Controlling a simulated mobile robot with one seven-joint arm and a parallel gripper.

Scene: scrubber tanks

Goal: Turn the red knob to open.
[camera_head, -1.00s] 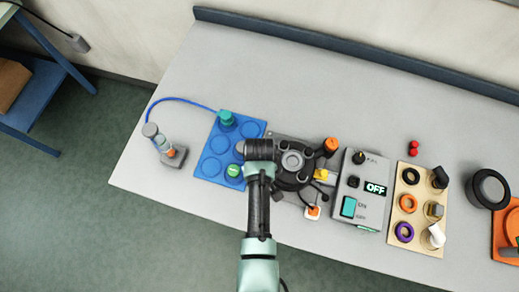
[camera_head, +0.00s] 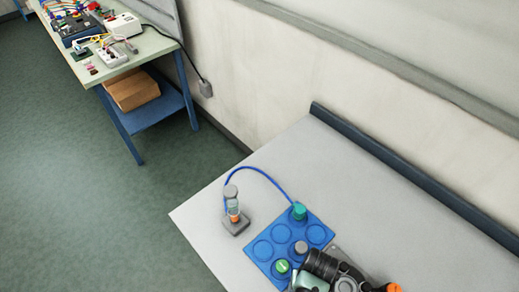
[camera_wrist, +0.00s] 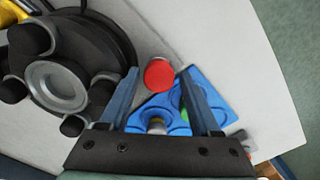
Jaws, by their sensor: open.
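In the wrist view, a round red knob (camera_wrist: 160,74) shows in the gap between my two fingers, near the tips. It stands just right of a black round fitting (camera_wrist: 62,82) with a metal centre and dark lobes. My gripper (camera_wrist: 159,78) is open. The depth between the fingertips and the knob is hard to judge, and I cannot tell whether they touch. In the head view, I cannot make out the red knob. The black fitting (camera_head: 345,284) is partly cut off at the bottom edge there.
A blue tray (camera_head: 262,249) with round recesses lies beside the fitting and holds a teal-capped item (camera_head: 299,212). A small grey stand (camera_head: 234,222) with a blue cable is to its left. The right side of the bench (camera_head: 440,240) is bare. Another bench (camera_head: 115,45) stands far left.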

